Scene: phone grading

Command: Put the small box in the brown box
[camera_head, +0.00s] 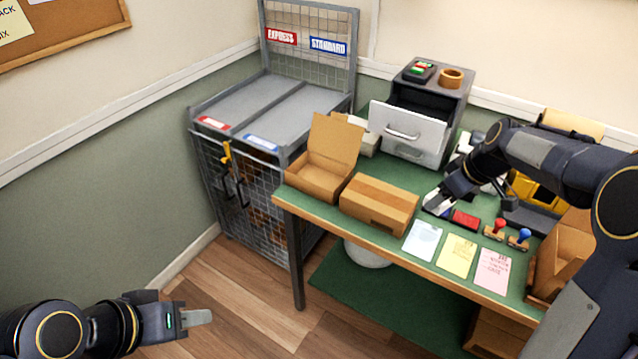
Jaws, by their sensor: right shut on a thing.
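My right gripper (440,203) reaches in from the right, low over the green desk, and is shut on a small pale box (434,207). The fingers hide much of it, and I cannot tell whether it touches the desk. An open brown cardboard box (318,180) stands at the desk's left end with its lid raised, to the left of my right gripper. A closed brown carton (378,204) lies between them. My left gripper (196,317) is over the floor at lower left, away from the desk; its finger gap does not show.
A red ink pad (465,219), stamps (498,227) and several paper sheets (457,254) lie by the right gripper. A grey drawer unit (408,133) stands behind. Another open brown carton (565,250) is at the right. A wire cage (235,190) stands left of the desk (400,262).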

